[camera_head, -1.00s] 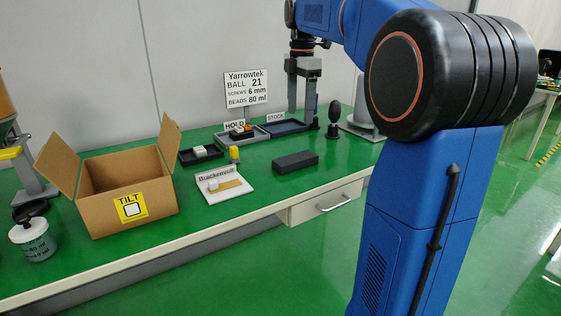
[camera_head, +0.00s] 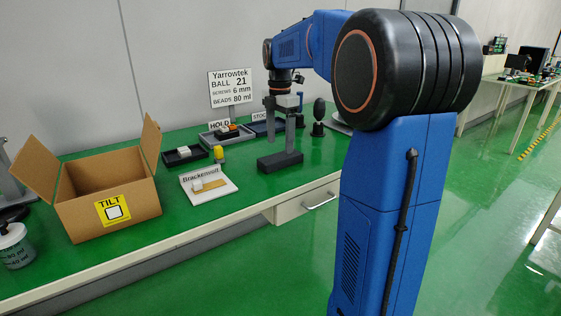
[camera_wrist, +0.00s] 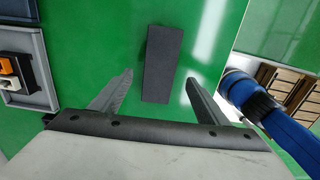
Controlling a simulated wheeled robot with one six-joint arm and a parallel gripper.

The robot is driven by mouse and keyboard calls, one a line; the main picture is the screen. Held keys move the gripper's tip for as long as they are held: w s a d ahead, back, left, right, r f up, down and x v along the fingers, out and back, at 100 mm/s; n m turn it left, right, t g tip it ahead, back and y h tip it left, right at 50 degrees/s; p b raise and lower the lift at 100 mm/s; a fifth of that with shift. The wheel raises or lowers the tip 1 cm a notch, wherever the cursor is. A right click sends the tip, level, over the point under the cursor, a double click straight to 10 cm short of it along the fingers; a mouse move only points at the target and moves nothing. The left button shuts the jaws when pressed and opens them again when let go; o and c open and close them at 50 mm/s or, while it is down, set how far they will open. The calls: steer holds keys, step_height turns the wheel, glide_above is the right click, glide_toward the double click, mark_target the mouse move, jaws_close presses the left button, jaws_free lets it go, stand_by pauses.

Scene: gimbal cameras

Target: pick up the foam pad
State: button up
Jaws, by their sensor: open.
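The foam pad (camera_head: 280,161) is a dark grey rectangular block lying flat on the green bench, near its front edge above the drawer. It also shows in the wrist view (camera_wrist: 162,64), upright in the picture and ahead of the fingertips, between their lines. My gripper (camera_head: 281,140) is open, pointing down above the pad. In the wrist view my gripper's two fingers (camera_wrist: 158,85) are spread wide with nothing between them but bench and the pad's near end. In the head view one finger partly overlaps the pad; I cannot tell the exact height gap.
An open cardboard box (camera_head: 108,199) stands at the left. A white Brackenvolt board (camera_head: 209,187), a yellow object (camera_head: 219,154), a black tray (camera_head: 185,155) and a grey tray (camera_head: 226,137) lie left of the pad. A dark egg-shaped object on a stand (camera_head: 318,117) is behind right.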

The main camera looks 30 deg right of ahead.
mark_target(280, 156)
steer(key=shift+d+f, duration=0.15)
steer(key=shift+f, duration=2.75)
steer(key=c, duration=1.1)
